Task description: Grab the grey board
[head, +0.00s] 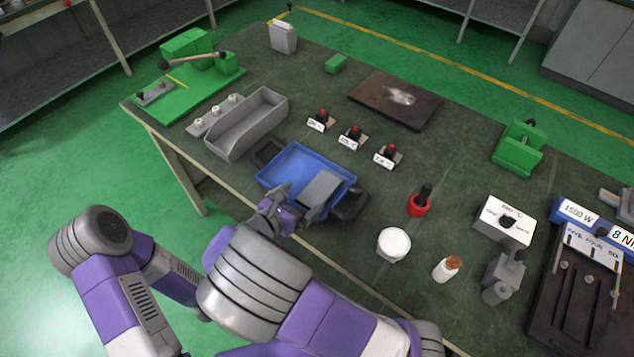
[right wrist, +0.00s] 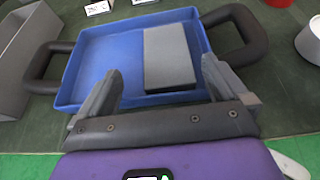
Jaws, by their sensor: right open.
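The grey board (head: 322,188) is a flat rectangular block lying in the right part of a blue tray (head: 283,160). In the right wrist view the grey board (right wrist: 169,57) lies between the lines of my fingers, nearer the right finger. My right gripper (head: 291,211) is open and empty at the tray's near edge. In the right wrist view its fingers (right wrist: 163,72) point over the tray's near rim (right wrist: 130,104); I cannot tell their height above it. My left gripper is out of view.
Black handles (right wrist: 238,32) stick out at both tray ends. A grey bin (head: 246,124) stands to the left, and small red-topped switches (head: 353,138) stand behind. A white round container (head: 393,245) and a red-based item (head: 420,203) stand to the right. Bare table lies between them.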

